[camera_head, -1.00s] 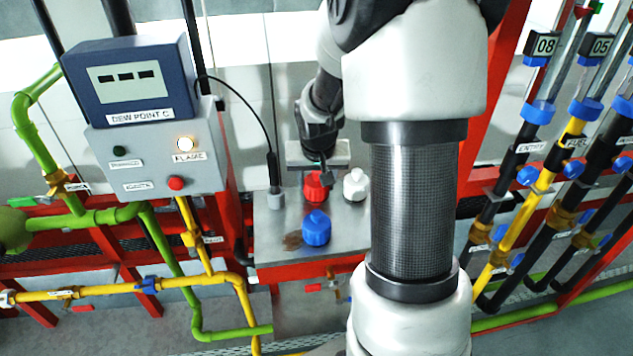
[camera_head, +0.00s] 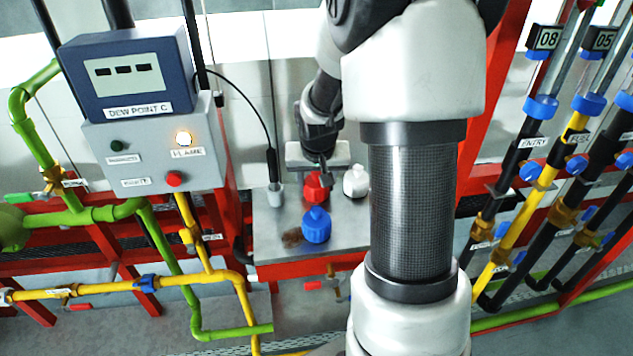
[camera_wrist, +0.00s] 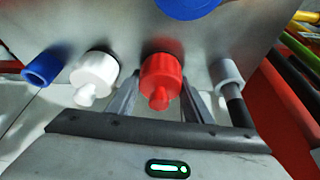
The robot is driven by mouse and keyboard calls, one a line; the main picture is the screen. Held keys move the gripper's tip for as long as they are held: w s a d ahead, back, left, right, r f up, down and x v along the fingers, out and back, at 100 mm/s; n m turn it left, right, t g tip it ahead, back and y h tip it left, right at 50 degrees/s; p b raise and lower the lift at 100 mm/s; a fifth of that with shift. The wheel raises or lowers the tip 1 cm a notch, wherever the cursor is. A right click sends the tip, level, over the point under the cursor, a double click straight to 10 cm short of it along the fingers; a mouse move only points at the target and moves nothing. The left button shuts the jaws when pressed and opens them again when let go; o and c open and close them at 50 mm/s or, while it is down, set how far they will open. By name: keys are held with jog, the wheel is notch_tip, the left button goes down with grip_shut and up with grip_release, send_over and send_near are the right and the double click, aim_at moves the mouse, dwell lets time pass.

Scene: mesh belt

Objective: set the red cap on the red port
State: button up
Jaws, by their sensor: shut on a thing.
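The red cap (camera_head: 316,187) is a short ribbed cylinder with a narrower knob, at the back of the metal plate, between the grey plug and the white cap. In the wrist view the red cap (camera_wrist: 161,75) is centred between my two fingers. My gripper (camera_wrist: 158,95) is shut on it, and its body also shows above the cap in the head view (camera_head: 320,168). The cap's wide end faces the plate, at or very near its surface. No red port shows apart from the cap, and whatever lies beneath the cap is hidden.
A white cap (camera_head: 356,182) stands close to the right of the red one, and a blue cap (camera_head: 316,225) in front. A grey plug (camera_head: 275,190) with a black cable is close on the left.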

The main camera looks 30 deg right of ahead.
jog(key=o, duration=0.8)
jog(key=shift+c, duration=0.2)
jog(key=p+v, duration=0.6)
jog(key=v, duration=0.5)
jog(key=shift+p, duration=0.3)
